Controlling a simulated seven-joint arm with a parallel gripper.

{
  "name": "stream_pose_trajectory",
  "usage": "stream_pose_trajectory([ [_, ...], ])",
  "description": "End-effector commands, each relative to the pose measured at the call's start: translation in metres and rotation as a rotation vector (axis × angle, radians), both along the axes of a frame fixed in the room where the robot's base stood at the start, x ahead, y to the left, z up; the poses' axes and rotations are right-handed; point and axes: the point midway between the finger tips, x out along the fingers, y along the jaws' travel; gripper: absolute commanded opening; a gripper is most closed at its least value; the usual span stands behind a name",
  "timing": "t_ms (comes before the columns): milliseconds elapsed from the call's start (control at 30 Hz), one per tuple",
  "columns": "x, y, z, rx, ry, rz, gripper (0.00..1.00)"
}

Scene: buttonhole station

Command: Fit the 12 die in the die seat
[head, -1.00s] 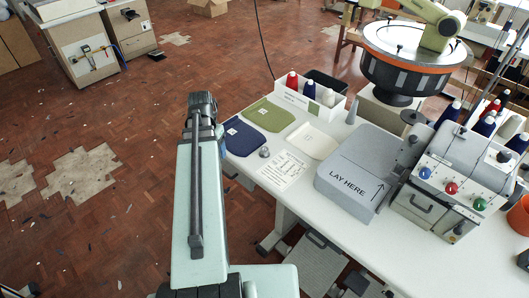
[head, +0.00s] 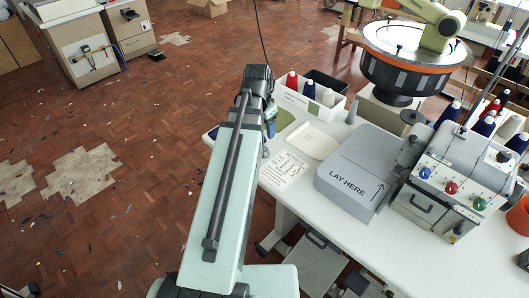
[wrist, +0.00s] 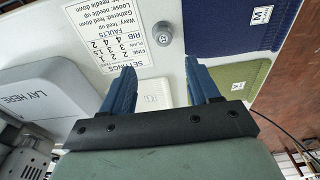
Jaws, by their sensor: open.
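My gripper (wrist: 163,82) is open and empty, its two blue fingers apart above the white table. In the head view my arm mostly hides it. A small grey round piece (wrist: 163,31) lies beyond the fingertips, beside the settings card; no number is readable on it, so I cannot tell if it is the 12 die. The grey machine (head: 450,175) with blue, red and green knobs stands at the right of the head view. I cannot make out a die seat in either view.
The grey LAY HERE block (head: 352,170) stands left of the machine. A settings card (head: 284,170), a cream piece (head: 313,141), a green piece (head: 285,118) and a navy piece (wrist: 238,22) lie on the table. A white box of thread cones (head: 318,106) stands behind.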

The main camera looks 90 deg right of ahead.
Motion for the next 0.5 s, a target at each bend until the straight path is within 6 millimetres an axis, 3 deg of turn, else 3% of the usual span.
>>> stream_pose_trajectory([
  [500,-0.004,-0.005,-0.055,0.001,-0.001,0.001,0.61],
])
